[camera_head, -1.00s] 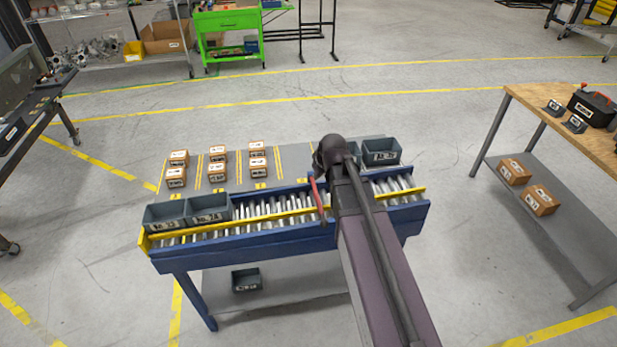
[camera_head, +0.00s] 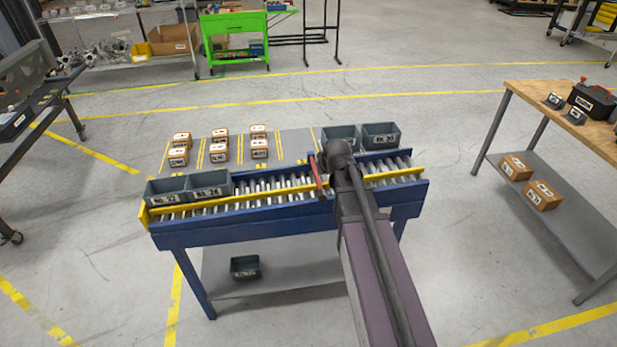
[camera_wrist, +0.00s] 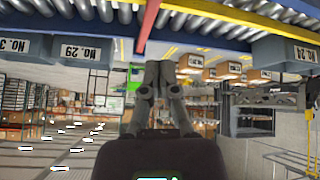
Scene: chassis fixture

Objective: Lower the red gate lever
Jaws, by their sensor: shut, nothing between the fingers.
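The red gate lever (camera_head: 317,178) is a slim bar at the roller conveyor (camera_head: 262,198), just left of my arm in the head view. It appears raised and slightly tilted across the rollers. In the head view my arm hides the gripper.
Grey bins (camera_head: 208,184) stand at the conveyor's left end, and more (camera_head: 380,136) are behind its right end. Orange-brown boxes (camera_head: 220,145) stand in rows behind it. A workbench (camera_head: 560,110) is at right. The floor between is clear.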

